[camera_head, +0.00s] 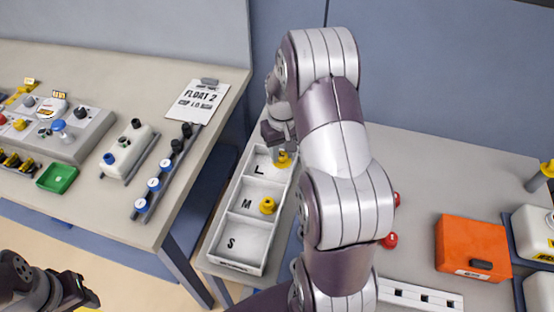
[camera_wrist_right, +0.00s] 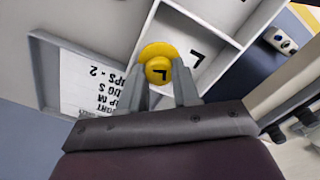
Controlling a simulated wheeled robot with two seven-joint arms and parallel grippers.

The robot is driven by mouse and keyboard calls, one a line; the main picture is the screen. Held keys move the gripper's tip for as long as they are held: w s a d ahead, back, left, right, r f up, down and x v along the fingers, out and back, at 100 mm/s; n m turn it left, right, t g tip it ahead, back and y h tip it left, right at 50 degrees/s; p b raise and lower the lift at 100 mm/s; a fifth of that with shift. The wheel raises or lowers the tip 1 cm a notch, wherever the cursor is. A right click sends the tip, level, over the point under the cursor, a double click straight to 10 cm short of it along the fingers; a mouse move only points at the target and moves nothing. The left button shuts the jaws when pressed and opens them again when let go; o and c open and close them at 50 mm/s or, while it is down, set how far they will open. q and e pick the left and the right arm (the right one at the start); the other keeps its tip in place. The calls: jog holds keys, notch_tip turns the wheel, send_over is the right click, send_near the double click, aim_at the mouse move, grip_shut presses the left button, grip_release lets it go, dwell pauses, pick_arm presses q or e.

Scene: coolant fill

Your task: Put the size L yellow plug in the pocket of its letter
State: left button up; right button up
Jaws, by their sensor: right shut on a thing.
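The yellow plug (camera_head: 283,160) is marked L on its top in the right wrist view (camera_wrist_right: 158,70). My right gripper (camera_head: 279,149) is shut on it, with one finger on each side in the wrist view (camera_wrist_right: 161,88). The plug shows over the upper right part of the L pocket (camera_head: 258,168); I cannot tell if it touches the floor. The pocket's letter L also shows beside the plug in the wrist view (camera_wrist_right: 197,58). Another yellow plug (camera_head: 267,206) sits in the M pocket. My left gripper (camera_head: 84,291) is at the lower left, its jaws unclear.
The white tray (camera_head: 235,264) has pockets L, M and S; S looks empty. My right arm hides part of the bench. An orange box (camera_head: 470,247) and a red part (camera_head: 389,240) lie to the right. The left table (camera_head: 110,200) holds a clipboard (camera_head: 197,101) and a green tray (camera_head: 57,178).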

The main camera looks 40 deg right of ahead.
aim_at(280, 162)
jog(key=shift+w+a+f, duration=0.1)
jog(key=shift+a+f, duration=0.05)
jog(key=shift+f, duration=0.95)
jog(key=shift+a+f, duration=0.1)
jog(key=shift+f, duration=1)
jog(key=shift+f, duration=0.15)
jog(key=o, duration=0.8)
jog(key=shift+c, duration=0.2)
jog(key=r, duration=1.2)
jog(key=shift+a+r, duration=0.1)
jog(key=shift+a, duration=0.25)
jog(key=s+a+f+n+t, duration=0.1)
jog(key=s+a+f+n, duration=0.1)
jog(key=s+a, duration=1)
jog(key=a+n, duration=0.1)
jog(key=a, duration=0.2)
jog(key=shift+a+f, duration=0.3)
jog(key=shift+a, duration=0.05)
